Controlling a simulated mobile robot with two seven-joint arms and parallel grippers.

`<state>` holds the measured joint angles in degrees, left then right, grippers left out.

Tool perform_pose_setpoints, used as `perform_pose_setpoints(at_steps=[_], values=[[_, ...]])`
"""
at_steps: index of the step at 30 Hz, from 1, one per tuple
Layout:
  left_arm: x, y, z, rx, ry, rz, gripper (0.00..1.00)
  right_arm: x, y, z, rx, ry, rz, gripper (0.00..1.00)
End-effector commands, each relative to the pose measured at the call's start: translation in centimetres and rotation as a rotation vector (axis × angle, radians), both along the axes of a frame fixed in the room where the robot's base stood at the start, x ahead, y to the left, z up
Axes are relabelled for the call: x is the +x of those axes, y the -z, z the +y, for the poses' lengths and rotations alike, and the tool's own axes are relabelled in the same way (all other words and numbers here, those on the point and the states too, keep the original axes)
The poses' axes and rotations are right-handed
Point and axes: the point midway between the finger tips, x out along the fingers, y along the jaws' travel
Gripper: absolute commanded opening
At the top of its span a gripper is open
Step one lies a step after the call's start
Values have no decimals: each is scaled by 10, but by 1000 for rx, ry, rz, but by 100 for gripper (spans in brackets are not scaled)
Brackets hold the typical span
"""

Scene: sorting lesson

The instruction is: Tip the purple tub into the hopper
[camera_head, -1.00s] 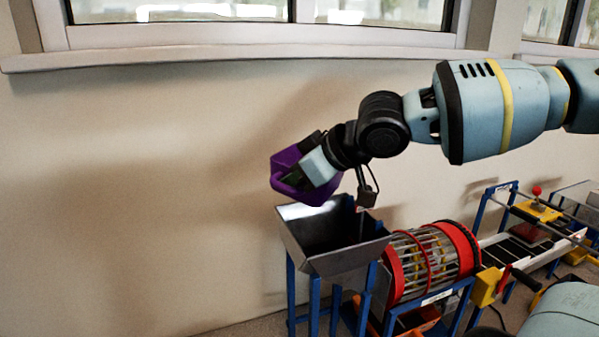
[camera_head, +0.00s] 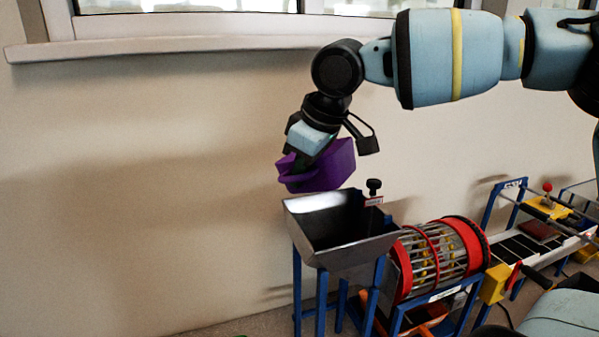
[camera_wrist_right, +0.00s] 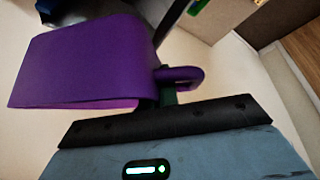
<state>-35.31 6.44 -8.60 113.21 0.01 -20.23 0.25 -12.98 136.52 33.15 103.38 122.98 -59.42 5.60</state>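The purple tub (camera_head: 335,166) hangs in the air just above the steel hopper (camera_head: 372,250), over its back left part, and looks tilted. My right gripper (camera_head: 301,162) points downward and is shut on the tub's handle; the handle also shows between the fingers in the right wrist view (camera_wrist_right: 188,75). The tub's smooth side (camera_wrist_right: 85,62) fills the upper left of that view. The inside of the tub is hidden, so I cannot tell what it holds. The visible inside of the hopper is dark, with nothing seen falling into it. My left gripper is not in view.
A red-rimmed barred drum (camera_head: 462,245) with yellow pieces inside stands right of the hopper. A black knob (camera_head: 374,187) rises behind the hopper. A blue-framed bench (camera_head: 515,245) is farther right. The wall and window sill (camera_head: 200,43) lie behind; the left side is clear.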

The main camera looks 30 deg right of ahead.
Motion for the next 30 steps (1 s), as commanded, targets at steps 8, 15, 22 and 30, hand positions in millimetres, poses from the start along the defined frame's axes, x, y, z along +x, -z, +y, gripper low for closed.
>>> perform_pose_setpoints(at_steps=[8, 15, 22, 30], values=[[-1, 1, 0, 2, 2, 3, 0, 0, -6, 0, 0, 0, -4, 0], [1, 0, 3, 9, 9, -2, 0, 0, -27, 0, 1, 1, -7, 0], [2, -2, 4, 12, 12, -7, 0, 0, -45, 0, 0, 1, -6, 0], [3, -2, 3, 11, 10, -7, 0, 0, -51, 0, 1, 0, -4, 0]])
